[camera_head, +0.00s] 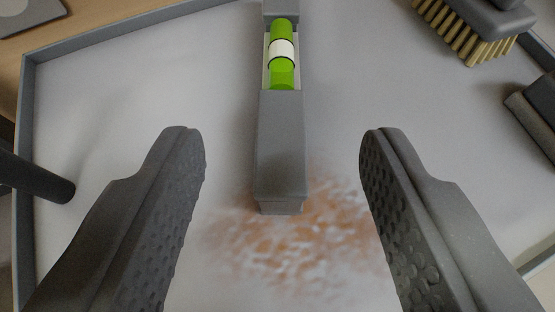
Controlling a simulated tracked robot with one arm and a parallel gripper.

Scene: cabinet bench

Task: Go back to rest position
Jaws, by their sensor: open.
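My gripper (283,155) is open, with its two dark textured fingers apart at the left and right of the view. Nothing is held between them. A grey bar-shaped tool (280,140) with a green and white vial (282,50) lies between and beyond the fingers. Its near end shows between the fingertips, apart from both, and its far end runs out of the top of the view.
The light grey tray (32,125) has a raised rim. A reddish-brown patch (300,245) marks its floor. A brush (470,30) with tan bristles is at the upper right, a dark object (535,110) at the right edge, and a dark rod (40,180) at the left.

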